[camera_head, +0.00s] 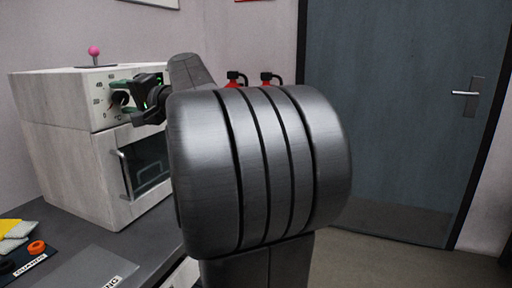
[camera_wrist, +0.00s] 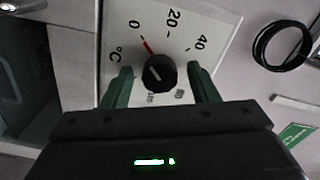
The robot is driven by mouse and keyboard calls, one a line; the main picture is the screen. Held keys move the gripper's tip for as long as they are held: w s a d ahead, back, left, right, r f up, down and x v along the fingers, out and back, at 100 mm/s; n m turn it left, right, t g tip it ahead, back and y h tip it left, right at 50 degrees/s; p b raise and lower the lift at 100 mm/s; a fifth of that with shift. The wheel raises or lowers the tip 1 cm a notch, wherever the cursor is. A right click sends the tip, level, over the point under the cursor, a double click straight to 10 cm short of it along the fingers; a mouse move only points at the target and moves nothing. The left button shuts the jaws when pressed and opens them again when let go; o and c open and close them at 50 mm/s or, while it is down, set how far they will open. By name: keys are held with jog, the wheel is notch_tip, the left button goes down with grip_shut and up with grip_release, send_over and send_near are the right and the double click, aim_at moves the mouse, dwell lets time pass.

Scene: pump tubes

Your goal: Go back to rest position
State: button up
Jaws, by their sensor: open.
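My gripper (camera_head: 118,96) is at the dial on the front of a white oven-like box (camera_head: 62,100) at the left in the head view. In the wrist view the two green fingers of my gripper (camera_wrist: 160,70) are apart, one on each side of the black knob (camera_wrist: 158,75). Gaps show between the fingers and the knob, so it looks ungripped.
The box has a glass door (camera_head: 150,158) with a bar handle (camera_head: 125,175). A pink ball lever (camera_head: 94,51) stands on top. Fire extinguishers (camera_head: 234,80) and a grey door (camera_head: 400,110) are behind.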

jog(key=m+p, duration=0.7)
jog(key=p, duration=0.2)
jog(key=shift+r, duration=0.15)
jog(key=m+p, duration=0.4)
jog(key=p, duration=0.3)
jog(key=shift+m, duration=0.3)
jog(key=shift+m+p, duration=0.3)
jog(key=shift+p, duration=0.1)
jog(key=shift+f, duration=0.25)
jog(key=shift+s, duration=0.1)
